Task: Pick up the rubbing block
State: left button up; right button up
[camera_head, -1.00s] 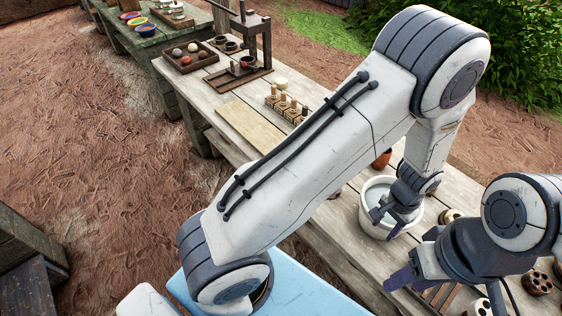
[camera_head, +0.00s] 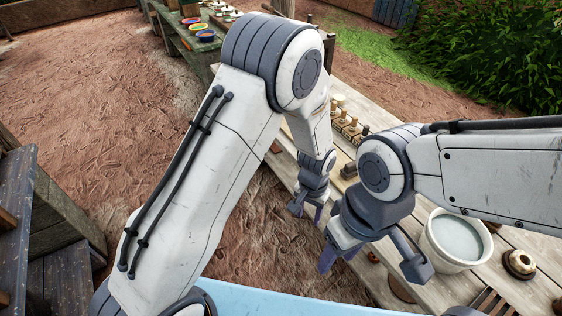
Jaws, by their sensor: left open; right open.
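I cannot make out the rubbing block for certain; my arms cover much of the table. My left gripper (camera_head: 307,211) is open, with its fingers pointing down by the front edge of the wooden table (camera_head: 440,292). My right gripper (camera_head: 341,257) is open, lower in the picture and just right of the left one, also near that edge. Nothing shows between the fingers of either gripper. A small brown object (camera_head: 348,170) lies on the table between the two arms, partly hidden and too small to identify.
A white bucket of greyish water (camera_head: 455,240) stands right of my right gripper. Several wooden stamps (camera_head: 347,127) stand farther back. Coloured bowls (camera_head: 205,35) sit on a farther table. Bare earth lies left of the table.

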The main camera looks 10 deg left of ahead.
aim_at(349, 171)
jog(key=u, duration=0.85)
jog(key=i, duration=1.4)
jog(key=z, duration=1.85)
